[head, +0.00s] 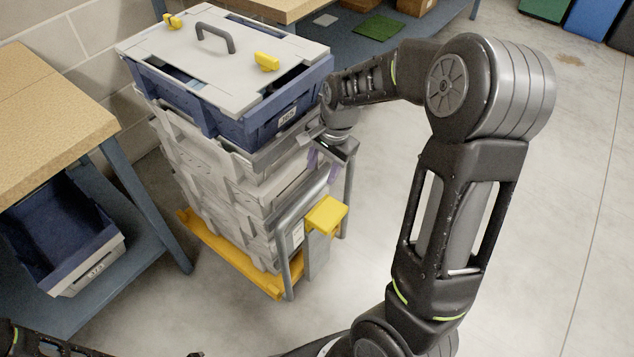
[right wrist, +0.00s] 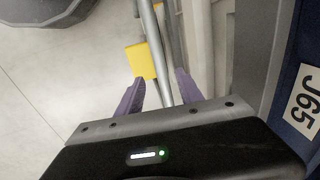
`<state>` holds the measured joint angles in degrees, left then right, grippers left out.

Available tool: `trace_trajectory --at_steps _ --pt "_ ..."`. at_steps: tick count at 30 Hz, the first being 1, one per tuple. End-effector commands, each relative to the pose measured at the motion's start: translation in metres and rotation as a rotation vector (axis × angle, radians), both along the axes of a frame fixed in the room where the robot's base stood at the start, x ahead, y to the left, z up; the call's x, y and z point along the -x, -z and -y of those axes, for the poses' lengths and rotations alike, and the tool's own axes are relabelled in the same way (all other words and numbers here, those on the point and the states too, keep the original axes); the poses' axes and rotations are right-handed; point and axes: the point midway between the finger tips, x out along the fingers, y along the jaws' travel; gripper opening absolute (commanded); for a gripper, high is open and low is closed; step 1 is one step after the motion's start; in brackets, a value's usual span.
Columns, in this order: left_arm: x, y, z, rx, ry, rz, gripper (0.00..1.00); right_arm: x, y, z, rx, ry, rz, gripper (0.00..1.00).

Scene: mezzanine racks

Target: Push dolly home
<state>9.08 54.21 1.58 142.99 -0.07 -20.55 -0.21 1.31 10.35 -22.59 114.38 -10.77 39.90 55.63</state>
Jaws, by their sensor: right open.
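The dolly has a yellow base (head: 230,258) and a grey tube handle frame (head: 284,265) on its near right side. It carries a stack of grey crates (head: 215,185) with a blue crate (head: 205,103) on top under a grey lid. My right gripper (head: 323,163) is open at the top of the handle frame, beside the stack. In the right wrist view its purple fingers (right wrist: 158,92) stand on either side of the grey handle tube (right wrist: 151,35); I cannot tell whether they touch it. Only dark links of my left arm show at the lower left; its gripper is out of view.
A wooden-topped bench (head: 45,115) with a blue frame stands at the left, with a blue bin (head: 65,235) on its lower shelf. Another bench (head: 270,8) is behind the stack. A yellow box (head: 326,215) sits on the handle frame. The floor to the right is clear.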

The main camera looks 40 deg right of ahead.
Motion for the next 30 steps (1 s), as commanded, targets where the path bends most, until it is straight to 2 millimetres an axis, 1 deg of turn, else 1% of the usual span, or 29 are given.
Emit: trace_trajectory --at_steps 9,12,15,18,25,26,30 --pt "0.0 0.012 0.0 0.0 0.0 0.0 0.36 -0.008 0.046 -0.003 0.0 0.0 -0.003 0.44" --pt "0.0 0.015 0.0 0.0 0.0 0.0 0.36 -0.011 0.06 -0.003 -0.001 0.001 -0.002 0.44" --pt "0.0 0.017 0.0 0.0 0.0 0.0 0.36 -0.012 0.068 -0.004 0.0 0.0 -0.001 0.44" --pt "0.0 0.017 0.0 0.0 0.0 0.0 0.36 -0.014 0.071 -0.004 0.001 0.0 0.001 0.44" --pt "0.0 0.017 0.0 0.0 0.0 0.0 0.36 -0.014 0.071 -0.004 0.001 0.0 0.001 0.44" --pt "0.0 0.017 0.0 0.0 0.0 0.0 0.36 -0.014 0.071 -0.004 0.001 0.0 0.001 0.42" --pt "0.0 0.017 0.0 0.0 0.0 0.0 0.36 -0.014 0.071 -0.004 0.0 0.0 0.0 0.31"
